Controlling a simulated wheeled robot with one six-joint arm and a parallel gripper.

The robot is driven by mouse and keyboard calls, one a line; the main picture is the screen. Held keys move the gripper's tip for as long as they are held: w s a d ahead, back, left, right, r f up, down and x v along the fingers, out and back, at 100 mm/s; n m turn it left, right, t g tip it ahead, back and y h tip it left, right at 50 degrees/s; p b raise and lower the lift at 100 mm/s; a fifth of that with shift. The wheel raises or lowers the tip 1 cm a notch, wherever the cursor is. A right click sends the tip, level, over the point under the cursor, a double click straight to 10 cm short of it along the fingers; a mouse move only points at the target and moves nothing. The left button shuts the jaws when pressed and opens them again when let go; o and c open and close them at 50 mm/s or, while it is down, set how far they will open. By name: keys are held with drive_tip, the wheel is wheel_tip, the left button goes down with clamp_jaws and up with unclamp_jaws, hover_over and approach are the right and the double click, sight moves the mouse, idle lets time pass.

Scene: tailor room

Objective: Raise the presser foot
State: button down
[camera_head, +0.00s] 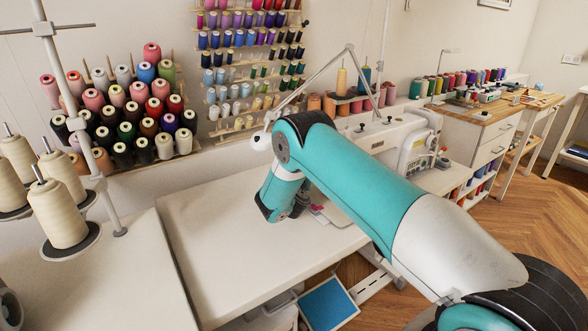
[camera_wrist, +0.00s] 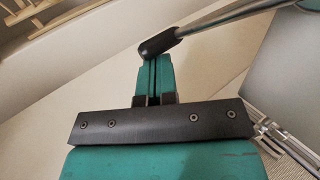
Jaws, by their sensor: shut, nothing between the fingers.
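The white sewing machine (camera_head: 412,140) stands on the white table, partly behind my arm. Its presser foot is hidden in the head view, and I cannot make it out in the wrist view. In the wrist view, a metal lever (camera_wrist: 225,14) with a black end (camera_wrist: 159,43) comes in from the upper right. My gripper (camera_wrist: 154,62) has its teal fingers shut with nothing between them. Its fingertips are right at the black end of the lever; I cannot tell whether they touch. The head view does not show the fingertips clearly.
The white tabletop (camera_head: 230,255) is clear left of my arm. Thread cones on a stand (camera_head: 58,213) are at the left. A thread rack (camera_head: 140,125) hangs on the wall. A wooden workbench (camera_head: 480,115) stands at the right. A blue panel (camera_head: 327,304) is below the table.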

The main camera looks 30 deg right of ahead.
drive_tip(key=shift+r, duration=0.1)
drive_tip(key=shift+w+r+p, duration=0.15)
drive_tip(key=shift+r+p, duration=0.6)
drive_tip(key=shift+r, duration=0.2)
drive_tip(key=shift+w+r+p, duration=0.2)
drive_tip(key=shift+r+p, duration=0.55)
drive_tip(key=shift+r, duration=0.25)
drive_tip(key=shift+w+r+p, duration=0.15)
drive_tip(key=shift+r+p, duration=0.6)
drive_tip(key=shift+r, duration=0.2)
drive_tip(key=shift+f, duration=0.1)
drive_tip(key=shift+s+f, duration=0.2)
drive_tip(key=shift+s, duration=0.1)
drive_tip(key=s+f+b, duration=0.2)
drive_tip(key=s+b, duration=0.1)
drive_tip(key=s, duration=0.3)
drive_tip(key=shift+s+f, duration=0.2)
drive_tip(key=shift+f, duration=0.1)
